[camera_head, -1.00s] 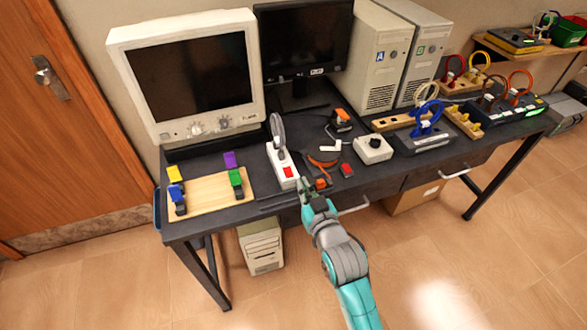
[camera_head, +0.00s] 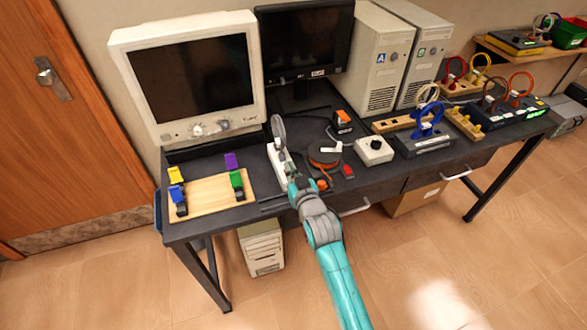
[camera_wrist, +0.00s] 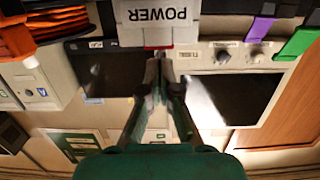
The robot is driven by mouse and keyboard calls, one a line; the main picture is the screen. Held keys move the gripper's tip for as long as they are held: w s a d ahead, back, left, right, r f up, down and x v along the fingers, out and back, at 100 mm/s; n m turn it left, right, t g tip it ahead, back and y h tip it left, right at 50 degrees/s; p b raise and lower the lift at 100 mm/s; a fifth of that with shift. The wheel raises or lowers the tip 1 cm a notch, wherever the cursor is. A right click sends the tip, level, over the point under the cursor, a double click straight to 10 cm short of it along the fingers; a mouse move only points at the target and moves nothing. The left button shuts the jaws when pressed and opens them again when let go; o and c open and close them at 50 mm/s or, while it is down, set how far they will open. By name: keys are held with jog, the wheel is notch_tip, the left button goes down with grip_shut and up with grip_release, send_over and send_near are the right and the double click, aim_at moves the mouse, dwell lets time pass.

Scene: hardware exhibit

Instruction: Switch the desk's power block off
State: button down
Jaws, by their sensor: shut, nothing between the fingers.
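The white power block (camera_head: 274,157) lies on the desk in front of the monitors, with a grey cable loop (camera_head: 278,130) standing at its far end. My gripper (camera_head: 291,172) is at the near part of the block and covers the red switch in the head view. In the wrist view the block's label reads POWER, upside down (camera_wrist: 156,14). A thin strip of the red switch (camera_wrist: 158,47) shows just beyond my shut fingertips (camera_wrist: 160,58). I cannot tell whether they touch the switch, or which way it is set.
The wooden board with coloured clips (camera_head: 208,195) lies left of the block. An orange cable coil (camera_head: 322,158), a small red button piece (camera_head: 348,170) and a white box with a black knob (camera_head: 374,150) lie to its right. The CRT monitor (camera_head: 190,80) stands behind.

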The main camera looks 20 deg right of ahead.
jog(key=shift+f, duration=0.65)
jog(key=shift+w+f, duration=0.15)
jog(key=shift+f, duration=0.1)
jog(key=shift+r, duration=0.1)
